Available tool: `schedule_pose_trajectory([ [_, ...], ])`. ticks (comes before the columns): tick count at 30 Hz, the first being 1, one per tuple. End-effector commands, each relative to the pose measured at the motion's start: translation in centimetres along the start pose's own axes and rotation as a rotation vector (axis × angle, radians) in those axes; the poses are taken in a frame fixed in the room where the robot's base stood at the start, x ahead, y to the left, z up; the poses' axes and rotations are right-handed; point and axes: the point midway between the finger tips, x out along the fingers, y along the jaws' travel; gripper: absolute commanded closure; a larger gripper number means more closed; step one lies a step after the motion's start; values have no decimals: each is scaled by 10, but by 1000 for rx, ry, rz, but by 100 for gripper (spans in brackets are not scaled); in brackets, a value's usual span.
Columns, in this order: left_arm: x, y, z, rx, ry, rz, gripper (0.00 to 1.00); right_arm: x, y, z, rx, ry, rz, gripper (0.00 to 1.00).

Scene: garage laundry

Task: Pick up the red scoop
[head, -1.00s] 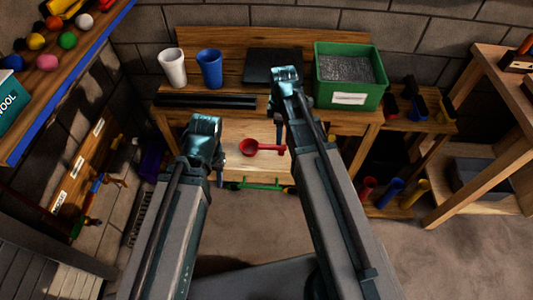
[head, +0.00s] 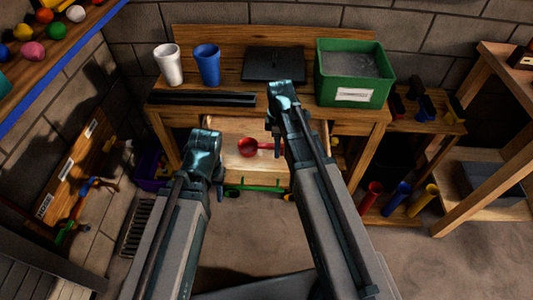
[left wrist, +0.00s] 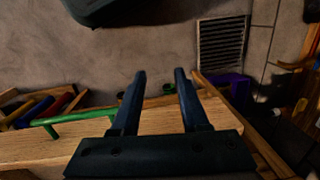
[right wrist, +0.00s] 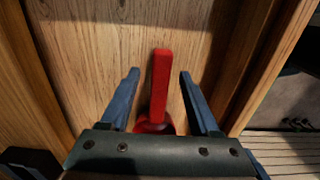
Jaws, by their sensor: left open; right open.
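The red scoop (head: 247,147) lies in the open wooden drawer (head: 233,129) of the workbench, its handle pointing right in the head view. The right gripper and arm hide the handle's end there. In the right wrist view the red handle (right wrist: 161,75) stands between the open fingers of my right gripper (right wrist: 159,72), with space on both sides; the bowl is mostly hidden behind the gripper body. My left gripper (left wrist: 160,72) is open and empty, left of the scoop near the drawer's front left; its fingers point past the drawer's edge towards the floor.
On the workbench (head: 225,110) stand a white cup (head: 168,65), a blue cup (head: 207,65), a dark flat box (head: 274,65) and a green bin (head: 355,73). A green handle (head: 255,189) runs along the drawer front. The drawer walls stand close beside my right gripper.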

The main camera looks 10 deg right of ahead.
Motion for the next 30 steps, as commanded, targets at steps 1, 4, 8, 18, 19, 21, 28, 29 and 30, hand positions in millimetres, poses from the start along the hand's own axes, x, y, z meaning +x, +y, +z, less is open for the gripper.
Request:
schedule_pose_trajectory([
  [1, 9, 1, 0, 0, 0, 0, 55, 9, 0, 0, 0, 0, 0, 38],
  [4, 10, 1, -1, 0, 0, 0, 55, 10, 0, 0, 0, 0, 0, 38],
  [8, 8, 1, 0, 0, 0, 0, 55, 8, 0, 0, 0, 0, 0, 38],
  [18, 8, 1, 0, 0, 0, 0, 55, 8, 0, 0, 0, 0, 0, 88],
  [19, 8, 1, 0, 0, 0, 0, 55, 8, 0, 0, 0, 0, 0, 93],
  [21, 8, 1, 0, 0, 0, 0, 55, 8, 0, 0, 0, 0, 0, 100],
  [28, 8, 1, 0, 0, 0, 0, 55, 8, 0, 0, 0, 0, 0, 100],
  [29, 8, 1, 0, 0, 0, 0, 55, 8, 0, 0, 0, 0, 0, 100],
  [30, 8, 1, 0, 0, 0, 0, 55, 8, 0, 0, 0, 0, 0, 100],
])
